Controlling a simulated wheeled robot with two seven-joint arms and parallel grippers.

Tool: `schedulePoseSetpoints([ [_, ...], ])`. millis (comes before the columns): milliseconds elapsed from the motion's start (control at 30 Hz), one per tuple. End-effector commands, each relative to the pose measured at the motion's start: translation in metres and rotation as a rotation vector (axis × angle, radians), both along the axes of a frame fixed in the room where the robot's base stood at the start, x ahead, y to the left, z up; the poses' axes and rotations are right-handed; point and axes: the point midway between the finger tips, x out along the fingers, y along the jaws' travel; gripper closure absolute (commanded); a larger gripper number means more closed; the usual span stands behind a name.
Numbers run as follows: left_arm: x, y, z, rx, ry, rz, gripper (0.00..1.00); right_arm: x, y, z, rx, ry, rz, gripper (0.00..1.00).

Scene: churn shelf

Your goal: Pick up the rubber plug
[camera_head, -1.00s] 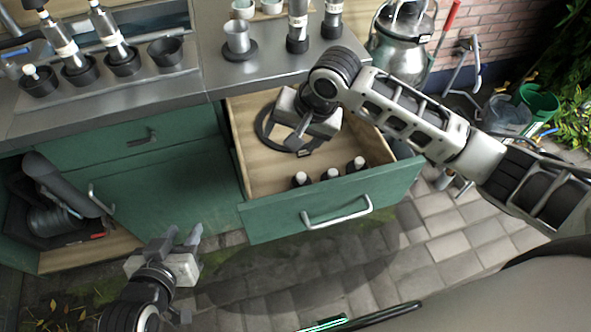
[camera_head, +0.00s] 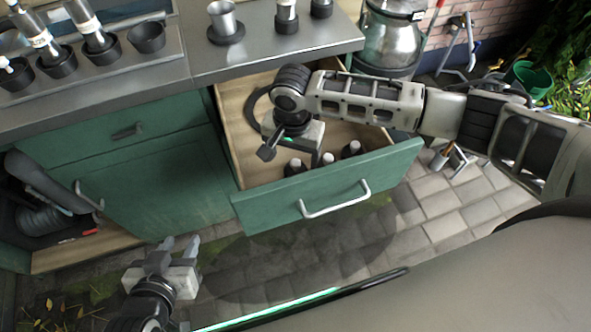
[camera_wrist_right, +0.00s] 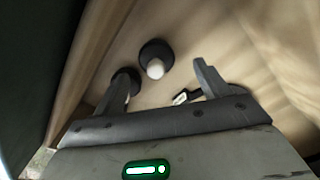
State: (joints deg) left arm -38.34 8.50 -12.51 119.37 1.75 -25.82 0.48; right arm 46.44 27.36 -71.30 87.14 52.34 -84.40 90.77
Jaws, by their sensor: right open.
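Dark, round pieces with pale tops (camera_head: 351,149) stand in a row inside the open drawer, near its front wall. They look like rubber plugs, but I cannot tell which one is meant. My right gripper (camera_head: 284,152) is inside the drawer, pointing down close to the row. In the right wrist view it is open, and one pale-topped piece (camera_wrist_right: 155,58) shows between and beyond the fingertips, not held. A second dark piece (camera_wrist_right: 126,79) is partly hidden behind the left finger. My left gripper (camera_head: 180,243) is open and empty in front of the cabinet.
The green drawer (camera_head: 350,177) is pulled out, its walls close around my right gripper. A black ring (camera_head: 250,108) lies in it, partly covered by my arm. A small black-and-white item (camera_wrist_right: 184,97) lies by the right finger. A metal can (camera_head: 387,40) stands beyond.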

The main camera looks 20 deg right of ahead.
Motion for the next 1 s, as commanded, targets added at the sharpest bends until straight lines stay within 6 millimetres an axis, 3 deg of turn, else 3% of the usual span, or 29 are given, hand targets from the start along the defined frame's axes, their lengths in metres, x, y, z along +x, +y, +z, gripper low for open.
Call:
schedulePoseSetpoints([
  [333,0.0,0.0,-0.004,-0.006,0.0,0.002,0.64,-0.004,-0.005,-0.046,-0.001,0.002,0.0,0.25],
  [633,0.002,-0.001,0.002,-0.014,-0.012,0.003,0.64,-0.004,-0.004,-0.051,0.001,0.001,0.001,0.25],
  [667,0.002,-0.001,0.002,-0.014,-0.011,0.003,0.64,-0.004,-0.004,-0.051,0.0,0.0,0.001,0.28],
  [833,0.002,-0.001,0.001,-0.014,-0.01,0.004,0.64,-0.004,-0.005,-0.051,0.0,0.0,0.001,0.73],
  [1000,0.001,-0.001,0.0,-0.013,-0.007,0.004,0.64,-0.004,-0.005,-0.051,0.0,0.0,0.001,0.73],
])
